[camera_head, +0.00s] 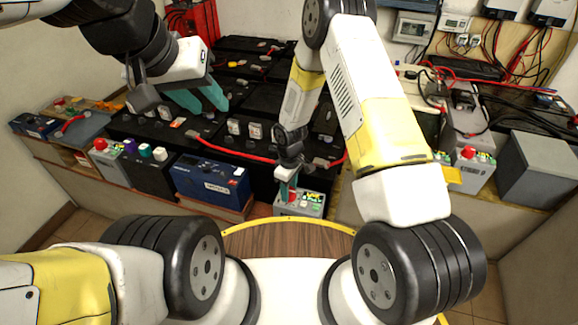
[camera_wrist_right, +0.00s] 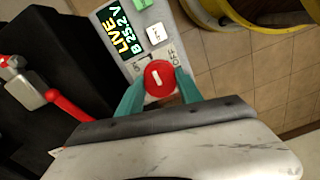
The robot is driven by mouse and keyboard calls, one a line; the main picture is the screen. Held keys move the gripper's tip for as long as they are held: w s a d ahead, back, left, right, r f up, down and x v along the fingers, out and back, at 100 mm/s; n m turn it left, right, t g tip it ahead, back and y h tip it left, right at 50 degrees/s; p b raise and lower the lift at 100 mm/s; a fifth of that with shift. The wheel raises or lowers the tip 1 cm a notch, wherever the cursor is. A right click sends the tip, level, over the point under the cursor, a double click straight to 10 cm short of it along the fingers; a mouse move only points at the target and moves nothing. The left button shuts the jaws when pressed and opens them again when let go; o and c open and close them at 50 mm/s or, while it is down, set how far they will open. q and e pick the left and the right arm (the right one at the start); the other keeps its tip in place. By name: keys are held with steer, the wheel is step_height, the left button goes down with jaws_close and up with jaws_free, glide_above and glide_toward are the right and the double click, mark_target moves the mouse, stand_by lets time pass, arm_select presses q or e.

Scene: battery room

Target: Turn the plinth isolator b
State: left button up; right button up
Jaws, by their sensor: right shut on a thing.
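The plinth isolator b is a grey box (camera_head: 312,206) low at the front of the battery bench in the head view. In the right wrist view its panel (camera_wrist_right: 126,42) shows a lit display reading LIVE, B 25.2 V. Its red round knob (camera_wrist_right: 160,78) has a white mark, and an OFF label sits above it to the right. My right gripper (camera_head: 288,190) is shut on the knob, with one teal finger on each side; it also shows in the right wrist view (camera_wrist_right: 160,85). My left gripper (camera_head: 210,106) is open and empty above the batteries.
A blue battery (camera_head: 212,186) stands left of the isolator. Other boxes with red knobs stand at the left (camera_head: 103,156) and at the right (camera_head: 467,165). Black batteries and red cables (camera_head: 235,151) fill the bench. Tiled floor is clear beside the isolator.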

mark_target(290, 190)
stand_by(0.4)
steer(key=o, duration=1.4)
steer(key=shift+c, duration=0.2)
steer(key=shift+r, duration=0.1)
step_height(290, 190, up, 8)
steer(key=shift+w+f, duration=0.1)
steer(key=shift+f, duration=0.1)
steer(key=shift+d+r, duration=0.1)
